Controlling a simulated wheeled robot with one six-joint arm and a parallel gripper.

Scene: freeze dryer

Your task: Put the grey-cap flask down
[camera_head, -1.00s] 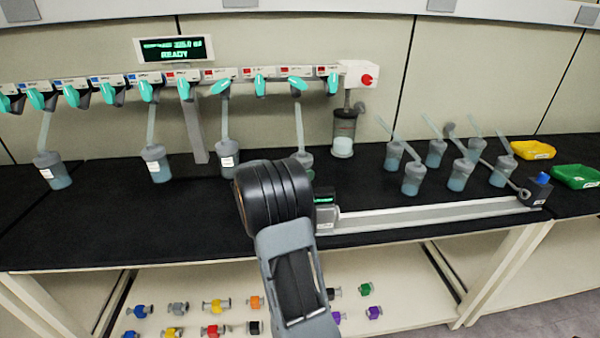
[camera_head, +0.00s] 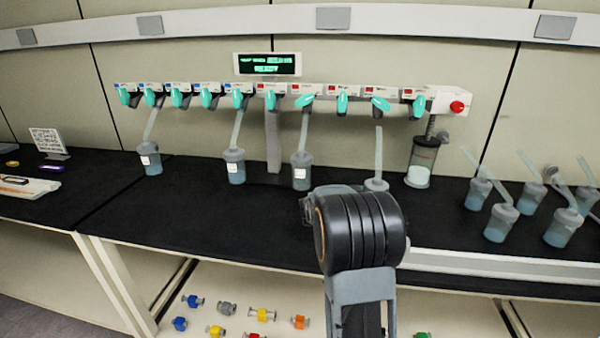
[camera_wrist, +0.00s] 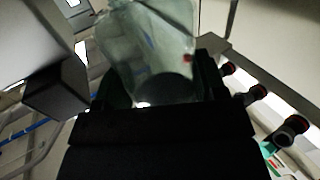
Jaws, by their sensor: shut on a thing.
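My gripper (camera_wrist: 160,88) shows in the wrist view, its dark fingers closed around a clear, translucent flask (camera_wrist: 155,38). A dark grey round part of the flask sits low between the fingers, perhaps its cap; the picture is too dark to be sure.
Grey-capped flasks (camera_head: 234,170) stand or hang below the valve manifold (camera_head: 270,92). Several more flasks (camera_head: 501,224) stand at the right. The black bench (camera_head: 205,220) has clear room in front at the left. Coloured fittings lie on the shelf below.

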